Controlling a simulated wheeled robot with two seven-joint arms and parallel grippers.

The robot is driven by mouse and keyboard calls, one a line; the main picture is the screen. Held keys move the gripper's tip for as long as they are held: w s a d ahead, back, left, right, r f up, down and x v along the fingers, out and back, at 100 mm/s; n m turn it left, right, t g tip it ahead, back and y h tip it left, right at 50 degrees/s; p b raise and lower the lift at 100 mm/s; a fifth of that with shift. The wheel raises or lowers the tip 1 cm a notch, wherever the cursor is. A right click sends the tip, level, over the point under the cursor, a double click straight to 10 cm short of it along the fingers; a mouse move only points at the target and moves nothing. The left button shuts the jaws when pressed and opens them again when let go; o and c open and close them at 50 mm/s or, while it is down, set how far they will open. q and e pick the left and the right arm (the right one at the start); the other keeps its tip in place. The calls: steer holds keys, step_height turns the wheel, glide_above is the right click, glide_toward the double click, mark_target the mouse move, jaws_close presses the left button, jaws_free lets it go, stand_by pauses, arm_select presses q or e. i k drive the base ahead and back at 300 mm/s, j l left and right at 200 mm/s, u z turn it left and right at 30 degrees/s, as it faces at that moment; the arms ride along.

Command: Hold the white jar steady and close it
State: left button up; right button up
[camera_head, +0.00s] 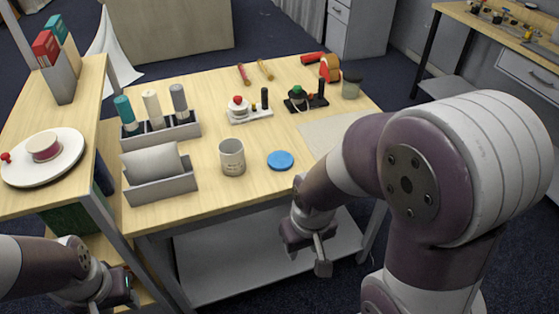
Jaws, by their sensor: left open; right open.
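The white jar (232,158) stands upright on the wooden table, with its top open. A round blue lid (280,160) lies flat on the table just right of the jar, apart from it. My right gripper (306,256) is open and empty, in front of the table's near edge, below and right of the lid. My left gripper (112,290) is at the lower left, away from the jar; its fingertips are partly hidden by the picture's angle. Neither gripper touches the jar or the lid.
A grey holder (160,190) and a rack of bottles (163,137) stand left of the jar. Behind it are a white base with a red knob (240,110), a black device (304,98) and a tape dispenser (330,68). A side shelf (40,200) stands at left.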

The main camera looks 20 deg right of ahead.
mark_target(232, 151)
steer(key=i+l+u, duration=0.1)
steer(key=l, duration=0.2)
steer(key=i+l+u, duration=0.1)
steer(key=i+l, duration=0.15)
steer(key=i+l+u, duration=0.1)
steer(key=l, duration=0.25)
steer(key=i+l+u, duration=0.25)
steer(key=l, duration=0.4)
steer(key=i, duration=0.05)
